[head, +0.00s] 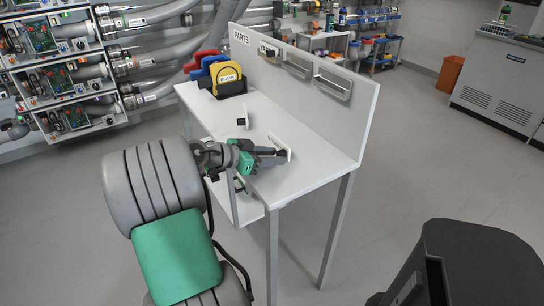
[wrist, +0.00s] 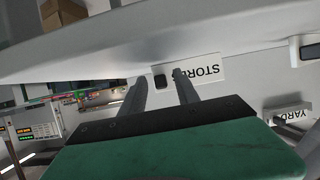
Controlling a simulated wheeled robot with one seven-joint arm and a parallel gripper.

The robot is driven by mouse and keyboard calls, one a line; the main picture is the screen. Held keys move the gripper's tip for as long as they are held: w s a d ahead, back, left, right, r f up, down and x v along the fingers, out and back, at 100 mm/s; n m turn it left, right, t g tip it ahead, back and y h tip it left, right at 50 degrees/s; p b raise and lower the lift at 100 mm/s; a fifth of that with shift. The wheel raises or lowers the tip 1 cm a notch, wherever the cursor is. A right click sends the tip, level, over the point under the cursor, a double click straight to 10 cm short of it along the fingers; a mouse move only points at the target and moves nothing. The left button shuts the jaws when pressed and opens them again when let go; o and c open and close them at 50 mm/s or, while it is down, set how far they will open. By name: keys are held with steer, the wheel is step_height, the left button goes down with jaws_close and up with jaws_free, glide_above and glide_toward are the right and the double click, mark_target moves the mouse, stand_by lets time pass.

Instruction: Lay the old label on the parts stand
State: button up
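The parts stand (head: 215,120) is a white table with an upright back panel. A white label with dark lettering (head: 280,146) is at its near right part, right at my gripper (head: 268,154). In the wrist view this label reads STORES (wrist: 205,72), upside down, with a small black knob. My gripper (wrist: 160,90) has its fingers apart, with the knob between their tips and a gap visible around it. Whether the label rests fully on the top is unclear. Another small white piece with a black knob (head: 242,119) is on the stand's top. Neither is marked as old.
A black holder (head: 230,88) with yellow, blue and red items stands at the far left end. Several metal holders (head: 333,84) line the back panel, one with a label (head: 267,49). A YARD label (wrist: 289,114) shows in the wrist view. A black stool-like object (head: 480,260) stands front right.

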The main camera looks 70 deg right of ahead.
steer(key=shift+r+p, duration=0.3)
steer(key=r+p+v, duration=0.1)
steer(key=p+v, duration=0.2)
steer(key=v, duration=0.8)
steer(key=w+a+f+n+t+y, duration=0.1)
steer(key=w+a+f+n+t, duration=0.25)
steer(key=w+a, duration=0.2)
steer(key=w+a+f+n+t+y+p, duration=0.1)
steer(key=w+a+f+n+t, duration=0.15)
steer(key=w+a+n, duration=0.3)
steer(key=w+a+f+n+t+y, duration=0.2)
steer(key=w+a+n+t, duration=0.15)
steer(key=a, duration=0.35)
steer(key=s+a+f+n+t+y, duration=0.1)
steer(key=a+n+y, duration=0.5)
steer(key=a+n, duration=0.8)
steer(key=s+a+f, duration=0.1)
steer(key=a, duration=1)
steer(key=shift+a, duration=0.2)
